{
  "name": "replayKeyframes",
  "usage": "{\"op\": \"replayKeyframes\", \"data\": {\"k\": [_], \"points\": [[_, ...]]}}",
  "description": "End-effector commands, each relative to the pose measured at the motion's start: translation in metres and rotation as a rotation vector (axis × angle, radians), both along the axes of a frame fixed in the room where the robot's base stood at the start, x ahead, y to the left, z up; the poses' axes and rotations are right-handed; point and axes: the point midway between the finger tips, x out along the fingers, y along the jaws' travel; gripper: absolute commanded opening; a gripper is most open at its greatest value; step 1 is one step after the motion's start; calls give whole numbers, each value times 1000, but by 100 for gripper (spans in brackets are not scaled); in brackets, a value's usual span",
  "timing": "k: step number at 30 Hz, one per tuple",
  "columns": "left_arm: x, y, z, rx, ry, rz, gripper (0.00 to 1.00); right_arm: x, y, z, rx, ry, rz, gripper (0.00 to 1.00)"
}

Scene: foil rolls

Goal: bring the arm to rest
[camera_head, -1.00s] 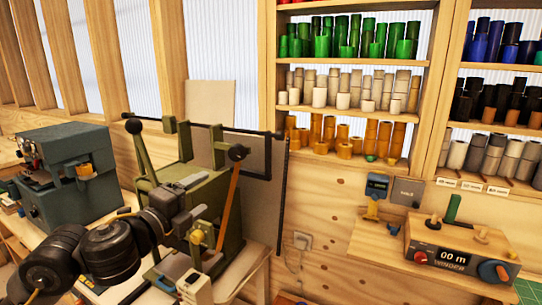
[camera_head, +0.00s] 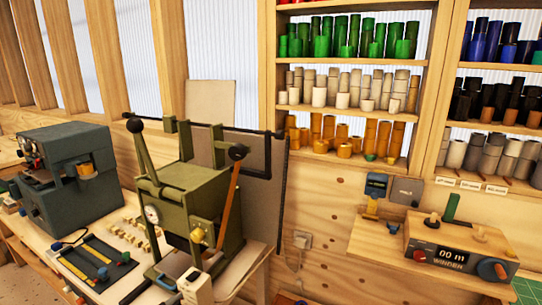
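Neither of my arms nor either gripper shows in the head view now. The olive green press (camera_head: 190,200) with its long black-knobbed levers stands on the left bench and is unobstructed. A small winder unit (camera_head: 458,258) reading "00 m" sits on a wooden shelf at the right. Foil rolls in green (camera_head: 350,38), cream (camera_head: 355,92) and orange (camera_head: 370,137) stand upright in rows on the wall shelves.
A dark teal machine (camera_head: 68,180) stands at the back left of the bench. A grey panel stands behind the press.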

Motion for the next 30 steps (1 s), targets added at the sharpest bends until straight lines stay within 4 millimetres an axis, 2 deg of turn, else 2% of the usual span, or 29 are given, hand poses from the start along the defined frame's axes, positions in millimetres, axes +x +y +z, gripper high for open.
{"op": "replayKeyframes", "data": {"k": [1,3,6,12,18,19,21,26,30], "points": [[-25,6,-31,-62,106,70,70,1,0,0,0,-1,0,36],[-58,16,-67,-133,237,171,70,2,0,0,1,-3,0,36],[-103,28,-104,-206,390,295,70,2,0,0,1,-3,0,36],[-178,43,-151,-289,616,490,70,2,0,0,1,-3,0,36],[-246,53,-177,-341,793,654,70,2,0,0,1,-4,0,36],[-249,54,-184,-344,806,668,70,2,0,-1,1,-4,0,36],[-239,53,-209,-335,807,662,70,3,0,-2,1,-5,0,36],[-231,50,-264,-327,826,661,70,1,0,-5,1,-3,0,36],[-230,49,-323,-317,849,661,70,2,0,-9,1,-4,0,36]]}}
